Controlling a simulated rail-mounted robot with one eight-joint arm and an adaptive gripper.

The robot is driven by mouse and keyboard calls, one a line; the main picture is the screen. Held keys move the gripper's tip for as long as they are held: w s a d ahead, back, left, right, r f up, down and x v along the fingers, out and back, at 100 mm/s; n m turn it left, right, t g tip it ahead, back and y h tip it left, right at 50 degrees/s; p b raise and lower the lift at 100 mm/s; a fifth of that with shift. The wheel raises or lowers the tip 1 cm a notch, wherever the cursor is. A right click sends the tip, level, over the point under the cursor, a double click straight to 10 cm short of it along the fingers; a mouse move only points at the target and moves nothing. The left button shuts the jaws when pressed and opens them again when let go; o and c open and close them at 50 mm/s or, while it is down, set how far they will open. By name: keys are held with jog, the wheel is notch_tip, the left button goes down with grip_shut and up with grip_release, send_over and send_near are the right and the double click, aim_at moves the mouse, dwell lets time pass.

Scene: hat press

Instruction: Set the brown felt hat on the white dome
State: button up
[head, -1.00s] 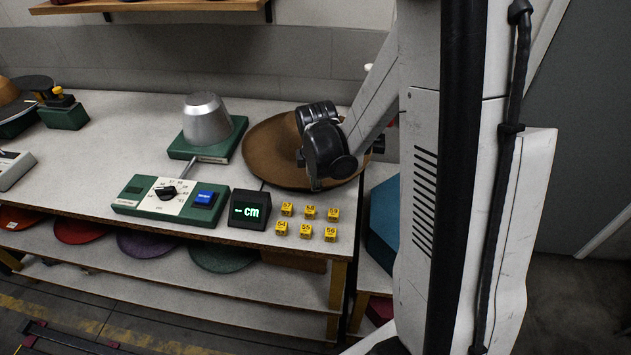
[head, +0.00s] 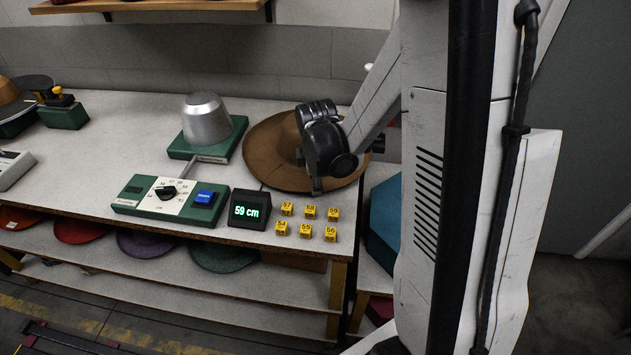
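The brown felt hat (head: 268,152) lies brim-down on the bench, right of the middle in the head view. My gripper (head: 316,168) is over the hat's right part and hides the crown there. Its fingers are mostly behind its own black body, so I cannot tell whether they are open, shut or touching the hat. A silver-grey dome (head: 206,119) stands on a green base (head: 222,146) just left of the hat and carries nothing. I see no clearly white dome.
In front stand a green control box with a dial and blue button (head: 204,198), a black display (head: 249,210) reading 59 cm, and several yellow number cubes (head: 310,212). A green stamp-like block (head: 64,114) is at the left. The bench between is clear.

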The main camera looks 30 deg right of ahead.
jog(key=v, duration=1.1)
jog(key=shift+r, duration=0.3)
jog(key=shift+s+a+r, duration=0.1)
jog(key=shift+s, duration=0.1)
jog(key=s+a+r+m+t+y+b, duration=0.1)
jog(key=s+a+r+m+t, duration=0.4)
jog(key=s+a+m, duration=0.6)
jog(key=s+r+m, duration=0.2)
jog(key=s, duration=0.1)
jog(key=shift+s+a, duration=0.15)
jog(key=shift+a, duration=0.05)
